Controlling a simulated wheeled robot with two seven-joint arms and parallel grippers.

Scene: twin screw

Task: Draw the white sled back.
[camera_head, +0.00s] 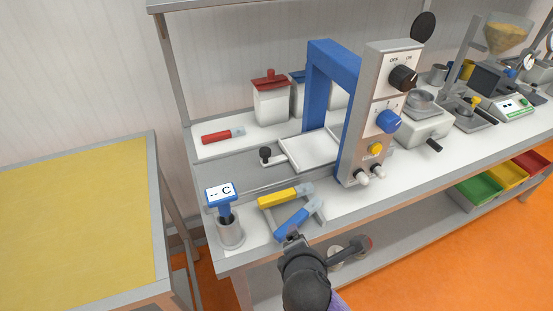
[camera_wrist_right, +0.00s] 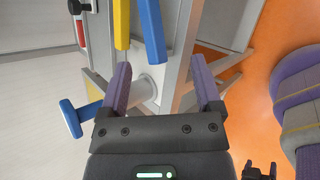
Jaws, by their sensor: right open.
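The white sled (camera_head: 312,148) is a flat square tray on a grey base, partly under the blue arch (camera_head: 335,62). Its dark round knob (camera_head: 265,153) sticks out on a short bar at its left. In the right wrist view a dark knob (camera_wrist_right: 76,6) shows at the top left edge. My right gripper (camera_wrist_right: 162,80) is open and empty, its purple fingers apart. In the head view it is at the bench's front edge, well short of the knob. A small dark pronged part at the lower right of the wrist view may be my left gripper (camera_wrist_right: 260,171); its state is unclear.
Yellow (camera_head: 285,196) and blue (camera_head: 297,217) handles lie between the right gripper and sled. A red-handled tool (camera_head: 222,136) lies behind. A control panel (camera_head: 374,120) stands right of the sled.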

